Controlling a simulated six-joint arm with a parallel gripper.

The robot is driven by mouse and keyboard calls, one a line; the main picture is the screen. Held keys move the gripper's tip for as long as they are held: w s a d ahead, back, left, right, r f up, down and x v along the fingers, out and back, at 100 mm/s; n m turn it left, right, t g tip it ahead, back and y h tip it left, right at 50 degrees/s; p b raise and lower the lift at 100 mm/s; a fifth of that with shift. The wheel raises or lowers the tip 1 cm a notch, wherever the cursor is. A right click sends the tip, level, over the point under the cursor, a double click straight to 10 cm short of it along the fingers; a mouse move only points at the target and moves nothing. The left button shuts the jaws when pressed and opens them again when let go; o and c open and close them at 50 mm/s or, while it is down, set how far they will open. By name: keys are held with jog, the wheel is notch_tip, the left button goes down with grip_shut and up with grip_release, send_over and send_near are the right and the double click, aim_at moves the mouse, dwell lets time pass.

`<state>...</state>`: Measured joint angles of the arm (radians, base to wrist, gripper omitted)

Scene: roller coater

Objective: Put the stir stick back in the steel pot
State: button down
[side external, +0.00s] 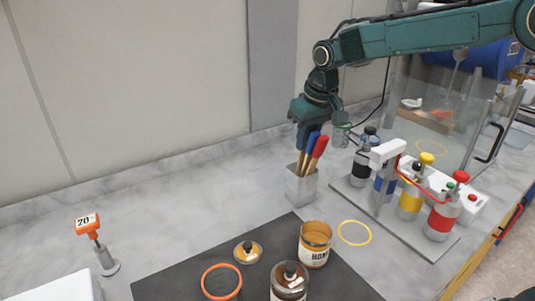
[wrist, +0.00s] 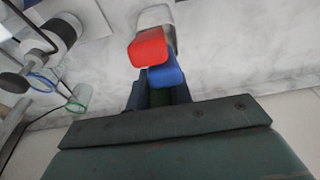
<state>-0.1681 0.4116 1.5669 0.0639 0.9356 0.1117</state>
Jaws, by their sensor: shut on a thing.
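The steel pot (side external: 301,186) stands upright on the marble counter near the wall. Wooden sticks with a red end (side external: 319,146) and a blue end (side external: 313,140) rise from its mouth. My gripper (side external: 306,142) points down just above the pot and is shut on a stir stick. In the wrist view the blue end (wrist: 165,75) lies close to my jaws, with the red end (wrist: 147,48) just beyond it. The jaws hide much of the held stick, so I cannot tell its colour for sure or how deep its lower end is in the pot.
Bottles with yellow (side external: 410,202) and red (side external: 443,216) bodies stand in a rack to the right, close to the pot. A clear enclosure (side external: 440,110) is behind them. Open cans (side external: 314,245) stand on the dark mat (side external: 190,277) in front.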

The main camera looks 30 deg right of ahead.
jog(key=c, duration=1.2)
grip_release()
jog(key=shift+o, duration=0.2)
jog(key=shift+r, duration=0.1)
jog(key=v, duration=1.2)
jog(key=shift+s+r, duration=0.1)
jog(key=shift+r, duration=0.3)
jog(key=shift+s+r, duration=0.15)
jog(key=shift+r, duration=0.25)
jog(key=shift+s, duration=0.1)
